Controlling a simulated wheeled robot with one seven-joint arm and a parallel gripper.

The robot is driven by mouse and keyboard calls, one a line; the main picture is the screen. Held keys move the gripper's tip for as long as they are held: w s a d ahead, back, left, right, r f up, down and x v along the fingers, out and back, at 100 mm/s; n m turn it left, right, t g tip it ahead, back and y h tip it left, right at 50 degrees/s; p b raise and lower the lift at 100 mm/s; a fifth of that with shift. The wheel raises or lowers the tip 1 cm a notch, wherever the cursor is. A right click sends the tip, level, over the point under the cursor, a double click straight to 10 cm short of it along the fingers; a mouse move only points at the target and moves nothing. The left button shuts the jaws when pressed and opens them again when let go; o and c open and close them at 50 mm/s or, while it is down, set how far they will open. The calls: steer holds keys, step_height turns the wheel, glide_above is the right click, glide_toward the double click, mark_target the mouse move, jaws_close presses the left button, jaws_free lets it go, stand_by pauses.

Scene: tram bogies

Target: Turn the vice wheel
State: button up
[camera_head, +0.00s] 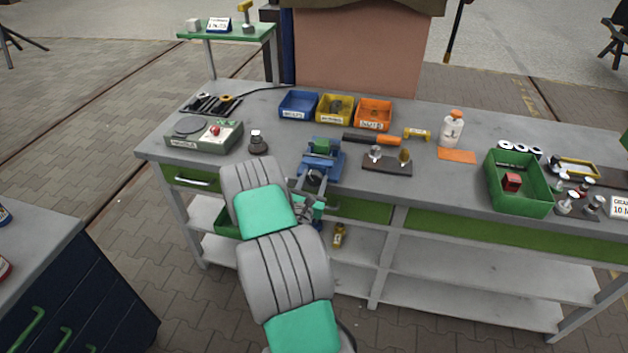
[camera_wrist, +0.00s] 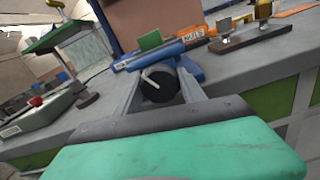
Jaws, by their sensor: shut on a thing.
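A blue bench vice (camera_head: 325,158) stands at the front edge of the grey workbench, and it also shows in the wrist view (camera_wrist: 188,67). A green piece (camera_wrist: 149,41) shows at the top of the vice. The vice wheel (camera_wrist: 159,84) is dark and round with a pale bar across its face, and it faces my wrist camera. My gripper (camera_head: 312,184) reaches the vice from the front. In the wrist view its two grey fingers lie on either side of the wheel, shut on it. The fingertips' exact contact is partly hidden.
A control box (camera_head: 203,136) and a small dark-based object (camera_head: 257,144) stand left of the vice. A dark block with pegs (camera_head: 387,163) lies close on its right. Blue (camera_head: 298,105), yellow (camera_head: 335,107) and orange (camera_head: 373,113) bins stand behind. A green tray (camera_head: 520,192) is farther right.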

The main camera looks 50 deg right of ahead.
steer(key=shift+c, duration=0.6)
steer(key=shift+f+m, duration=0.1)
steer(key=shift+m, duration=0.2)
